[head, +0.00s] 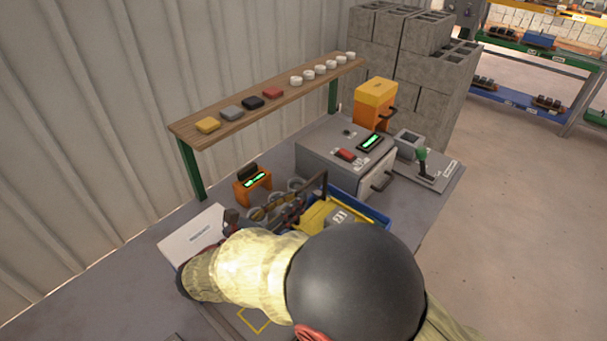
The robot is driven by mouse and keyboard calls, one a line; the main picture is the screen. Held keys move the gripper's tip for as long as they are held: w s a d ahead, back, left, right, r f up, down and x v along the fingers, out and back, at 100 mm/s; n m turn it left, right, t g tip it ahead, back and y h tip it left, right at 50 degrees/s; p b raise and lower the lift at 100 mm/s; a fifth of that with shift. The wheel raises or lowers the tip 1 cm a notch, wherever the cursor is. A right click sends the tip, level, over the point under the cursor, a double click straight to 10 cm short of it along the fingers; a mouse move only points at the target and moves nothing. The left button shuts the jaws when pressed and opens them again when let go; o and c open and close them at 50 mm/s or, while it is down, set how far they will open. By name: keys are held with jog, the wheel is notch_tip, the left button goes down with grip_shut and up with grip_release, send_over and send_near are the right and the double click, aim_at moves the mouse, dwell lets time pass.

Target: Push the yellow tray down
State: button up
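A yellow tray (316,214) shows at the middle of the bench, partly inside or against a blue bin (374,208). A grey piece with white markings (340,216) lies on or in the tray. My own arm, with a pale sleeve and a dark round cap, covers the near side of the tray and bin. I cannot see how the tray is supported.
A grey machine (335,150) with a handled front stands behind the bin. A green-knobbed lever (422,162) stands right of it. An orange display unit (252,185) and round grey parts stand left. A wooden shelf (285,91) runs above the bench's back. Floor at right is clear.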

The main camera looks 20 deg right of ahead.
jog(key=shift+w+d, duration=0.45)
jog(key=shift+w, duration=0.2)
jog(key=b+x, duration=0.2)
jog(key=x, duration=0.5)
jog(key=shift+d, duration=0.1)
jog(key=c, duration=0.3)
jog(key=shift+w, duration=0.1)
jog(key=c, duration=0.4)
grip_shut()
